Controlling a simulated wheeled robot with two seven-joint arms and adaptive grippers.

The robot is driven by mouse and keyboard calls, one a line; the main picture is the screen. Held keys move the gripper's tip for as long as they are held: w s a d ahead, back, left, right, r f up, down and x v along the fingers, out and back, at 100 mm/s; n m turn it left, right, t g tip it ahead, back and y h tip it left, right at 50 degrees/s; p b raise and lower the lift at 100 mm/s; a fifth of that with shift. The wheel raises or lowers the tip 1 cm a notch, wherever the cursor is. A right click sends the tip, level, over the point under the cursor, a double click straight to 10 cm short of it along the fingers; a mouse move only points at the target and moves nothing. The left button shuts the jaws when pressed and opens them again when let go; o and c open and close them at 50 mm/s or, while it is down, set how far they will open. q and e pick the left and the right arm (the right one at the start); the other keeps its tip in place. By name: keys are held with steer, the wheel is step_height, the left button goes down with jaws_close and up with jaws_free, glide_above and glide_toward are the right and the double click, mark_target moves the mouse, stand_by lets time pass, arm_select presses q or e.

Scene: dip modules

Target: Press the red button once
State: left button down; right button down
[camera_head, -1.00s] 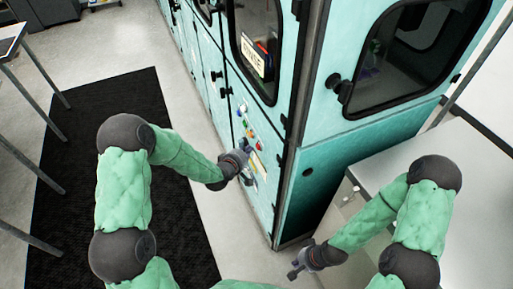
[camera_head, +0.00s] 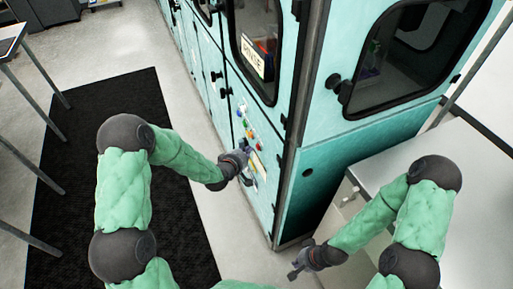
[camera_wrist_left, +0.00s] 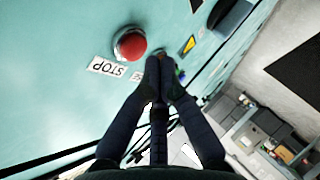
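The teal cabinet (camera_head: 335,160) has windowed doors with dark knobs. Several small coloured controls sit near my left gripper. A yellow warning sign (camera_wrist_left: 188,45) is on the panel. A grey table (camera_head: 470,205) stands at the right, and a black mat (camera_head: 100,110) lies on the floor.

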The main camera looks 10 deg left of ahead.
arm_select(q)
steer(key=shift+w+d, duration=0.1)
steer(key=shift+d, duration=0.05)
steer(key=shift+w+d, duration=0.15)
steer(key=shift+d, duration=0.1)
steer(key=shift+w+d+b, duration=0.25)
steer(key=shift+d+b, duration=0.05)
steer(key=shift+b, duration=0.05)
stand_by(1.0)
steer(key=shift+s+a, duration=0.1)
steer(key=shift+a, duration=0.05)
steer(key=shift+s+a, duration=0.35)
steer(key=shift+a, duration=0.15)
stand_by(0.4)
steer(key=s+a, duration=0.1)
steer(key=a, duration=0.1)
steer(key=s+a, duration=0.2)
steer(key=shift+a+b, duration=0.1)
steer(key=shift+b, duration=0.25)
steer(key=shift+w, duration=0.1)
stand_by(0.6)
